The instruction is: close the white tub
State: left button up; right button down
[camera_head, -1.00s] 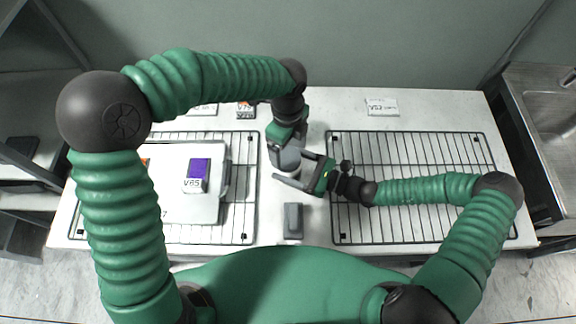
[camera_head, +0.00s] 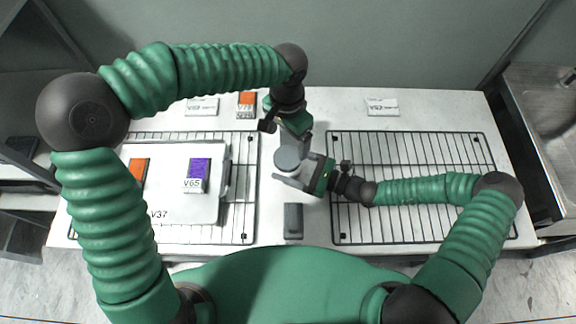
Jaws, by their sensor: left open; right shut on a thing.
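A small pale grey-white round tub (camera_head: 287,160) stands at the middle of the table, between the two wire racks. Its round grey top faces up; I cannot tell whether a lid is fully seated. My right gripper (camera_head: 299,166) comes from the right and is shut on the tub's side. My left gripper (camera_head: 287,130) is open, just behind and above the tub, apart from its top. Part of the table behind the tub is hidden by the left gripper.
A white tray (camera_head: 190,212) marked V37 lies on the left rack (camera_head: 240,205), bearing a purple sample block (camera_head: 198,172) and an orange one (camera_head: 139,172). A grey block (camera_head: 293,220) lies in front of the tub. The right rack (camera_head: 420,225) is empty. Labels (camera_head: 382,106) stand behind.

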aim_at(288, 157)
pick_arm(q)
notch_tip(288, 157, down, 8)
jog(key=shift+f, duration=0.1)
dwell(0.4)
jog(key=c, duration=1.5)
jog(key=o, duration=1.7)
jog(key=shift+c, duration=0.2)
jog(key=shift+r, duration=0.2)
notch_tip(288, 157, up, 12)
jog(key=shift+f, duration=0.15)
